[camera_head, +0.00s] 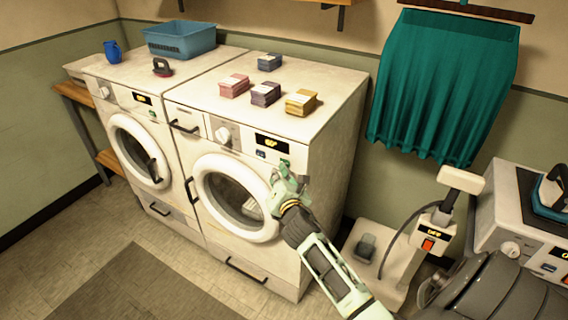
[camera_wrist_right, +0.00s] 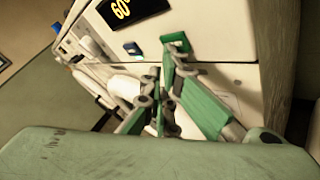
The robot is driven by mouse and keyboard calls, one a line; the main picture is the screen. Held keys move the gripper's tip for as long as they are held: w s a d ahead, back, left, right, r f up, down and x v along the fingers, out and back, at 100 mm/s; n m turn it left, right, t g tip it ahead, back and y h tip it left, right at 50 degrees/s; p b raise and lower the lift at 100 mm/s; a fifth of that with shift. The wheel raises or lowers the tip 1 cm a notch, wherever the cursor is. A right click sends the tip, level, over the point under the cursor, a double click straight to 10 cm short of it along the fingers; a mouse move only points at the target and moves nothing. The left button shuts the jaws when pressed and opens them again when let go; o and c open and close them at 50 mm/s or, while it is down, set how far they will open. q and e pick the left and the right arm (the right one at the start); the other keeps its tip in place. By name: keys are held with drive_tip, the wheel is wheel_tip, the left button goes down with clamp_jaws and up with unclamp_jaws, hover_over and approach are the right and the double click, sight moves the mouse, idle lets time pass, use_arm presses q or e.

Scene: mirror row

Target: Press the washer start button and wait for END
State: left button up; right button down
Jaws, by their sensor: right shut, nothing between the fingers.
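The right-hand white front-loading machine (camera_head: 215,131) has a lit display (camera_head: 267,142) on its panel, which reads 60 in the right wrist view (camera_wrist_right: 125,10). A green button (camera_wrist_right: 175,41) and a blue button (camera_wrist_right: 132,48) sit below that display. My right gripper (camera_head: 284,178) is shut and empty in front of the panel's right end. In the right wrist view its fingertips (camera_wrist_right: 168,72) are very near the green button; I cannot tell whether they touch it. The round door (camera_head: 236,197) is shut. My left gripper is in neither view.
A second front-loading machine (camera_head: 116,100) stands to the left. A teal curtain (camera_head: 440,85) hangs at right, above a device with a red switch (camera_head: 428,245). The floor in front is clear.

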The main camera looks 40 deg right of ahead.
drive_tip(key=shift+d, duration=0.15)
idle(0.3)
drive_tip(key=shift+s+a, duration=0.3)
drive_tip(key=shift+a, duration=0.45)
drive_tip(key=a, duration=0.1)
drive_tip(key=s+a, duration=0.1)
drive_tip(key=a, duration=0.1)
drive_tip(key=s+a, duration=0.1)
drive_tip(key=shift+a, duration=0.3)
idle(0.6)
